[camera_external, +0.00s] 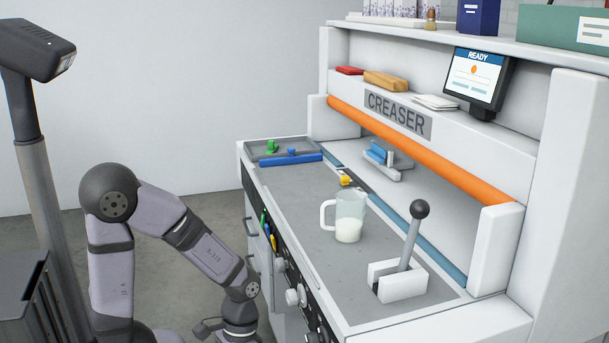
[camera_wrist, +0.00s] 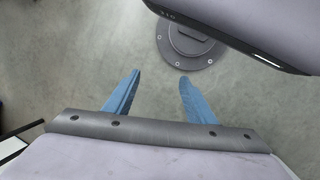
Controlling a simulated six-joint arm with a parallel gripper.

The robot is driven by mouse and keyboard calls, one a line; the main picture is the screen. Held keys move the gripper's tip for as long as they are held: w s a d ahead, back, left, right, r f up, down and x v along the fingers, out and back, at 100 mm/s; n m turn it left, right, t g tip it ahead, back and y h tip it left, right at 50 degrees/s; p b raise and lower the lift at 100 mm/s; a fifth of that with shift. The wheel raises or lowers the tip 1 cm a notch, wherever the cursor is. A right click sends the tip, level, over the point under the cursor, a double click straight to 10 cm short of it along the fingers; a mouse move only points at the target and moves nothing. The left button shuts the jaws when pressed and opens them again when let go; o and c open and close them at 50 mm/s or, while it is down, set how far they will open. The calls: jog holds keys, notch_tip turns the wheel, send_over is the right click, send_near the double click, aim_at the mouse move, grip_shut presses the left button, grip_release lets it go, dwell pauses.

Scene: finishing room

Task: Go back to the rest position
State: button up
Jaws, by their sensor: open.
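My gripper shows in the wrist view (camera_wrist: 158,90) with its two blue fingers spread apart and nothing between them. It points down toward the bare grey floor. In the external view my arm is folded at the left, beside the front of the creaser machine (camera_external: 398,112). The wrist hangs low at the bottom edge, and the fingers are out of that picture.
A clear jug (camera_external: 349,217) with white contents stands on the grey worktop (camera_external: 320,260). A lever (camera_external: 411,240) with a dark knob rises at the right. Knobs (camera_external: 296,296) and handles stick out of the machine's front near my arm. Floor behind my arm is open.

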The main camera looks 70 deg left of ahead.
jog(key=w+r+m+t+y+p, duration=0.2)
jog(key=w+r+p, duration=0.2)
jog(key=r+p, duration=1.3)
jog(key=shift+a+r+m+y, duration=0.3)
jog(key=shift+r+m+y, duration=0.1)
jog(key=shift+r, duration=0.55)
